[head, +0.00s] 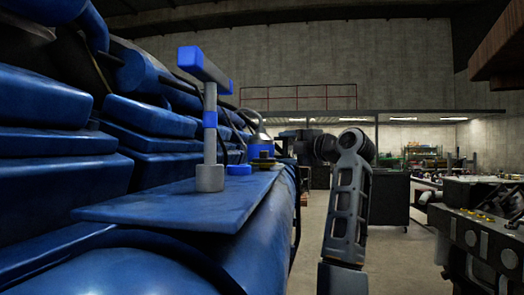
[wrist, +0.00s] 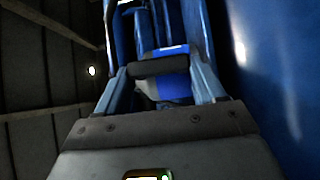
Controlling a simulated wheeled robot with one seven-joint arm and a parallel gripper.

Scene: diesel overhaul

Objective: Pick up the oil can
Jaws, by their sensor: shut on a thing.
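The oil can (head: 261,148) has a blue body and a grey cone-shaped top with a thin spout. In the head view it is upright at the far end of the blue shelf, partly behind smaller things. My gripper (wrist: 160,78) is shut on the oil can, whose blue and grey body (wrist: 176,90) sits between the two fingers in the wrist view. A dark bar crosses the can there. In the head view the fingers are small and mostly hidden at the can's right side. I cannot tell whether the can touches the shelf.
A T-handled tool (head: 209,130) stands on the blue shelf (head: 190,207), nearer than the can. A small blue piece (head: 238,170) and a dark and yellow piece (head: 263,163) lie near the can. The blue engine (head: 60,155) fills the left. Open floor (head: 395,245) lies to the right.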

